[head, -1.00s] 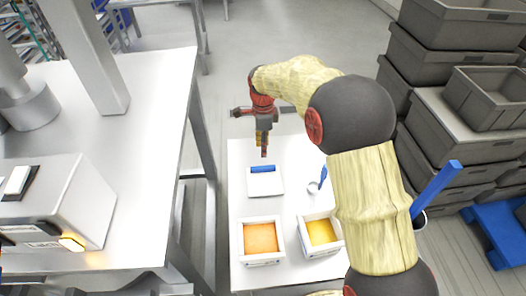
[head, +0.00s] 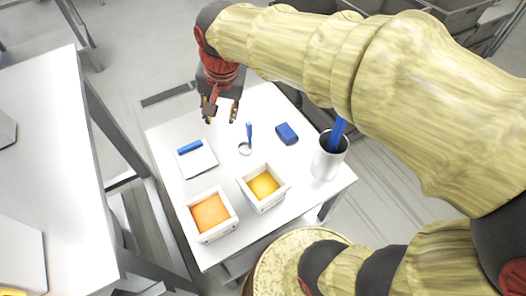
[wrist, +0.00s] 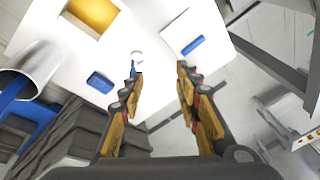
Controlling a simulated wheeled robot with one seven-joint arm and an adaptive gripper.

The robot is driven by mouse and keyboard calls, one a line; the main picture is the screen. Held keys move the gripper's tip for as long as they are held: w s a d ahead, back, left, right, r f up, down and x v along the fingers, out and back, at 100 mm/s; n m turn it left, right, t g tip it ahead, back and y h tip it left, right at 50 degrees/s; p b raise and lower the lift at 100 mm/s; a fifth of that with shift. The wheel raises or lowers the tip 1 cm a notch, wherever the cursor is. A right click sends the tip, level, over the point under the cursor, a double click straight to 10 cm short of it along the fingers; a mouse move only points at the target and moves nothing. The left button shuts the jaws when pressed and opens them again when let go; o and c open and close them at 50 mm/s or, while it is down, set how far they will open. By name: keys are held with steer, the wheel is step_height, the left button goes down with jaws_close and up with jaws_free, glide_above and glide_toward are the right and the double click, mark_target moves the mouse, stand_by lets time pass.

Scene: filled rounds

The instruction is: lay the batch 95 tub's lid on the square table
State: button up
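A flat white square lid (head: 200,158) with a blue bar handle lies on the white table (head: 265,225), toward its left edge. The lid also shows in the wrist view (wrist: 180,30). Two white tubs stand uncovered on this table, one with orange filling (head: 210,213) and one with yellow filling (head: 263,185). I cannot read any batch label on them. My gripper (head: 222,116) is open and empty, above the table's far part, to the right of the lid and apart from it. Its spread fingers show in the wrist view (wrist: 157,68).
A small round white item with a blue handle (head: 247,140), a blue block (head: 287,134) and a metal cup holding a blue stick (head: 328,160) stand on the white table. A larger pale table (head: 45,150) is at left. Grey crates (head: 470,25) are stacked at upper right.

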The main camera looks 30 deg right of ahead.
steer(key=s+d+n+t, duration=0.2)
steer(key=s+n, duration=0.5)
steer(key=s, duration=0.8)
steer(key=shift+s+d+f, duration=0.2)
steer(key=shift+d+f, duration=0.2)
steer(key=shift+d, duration=0.25)
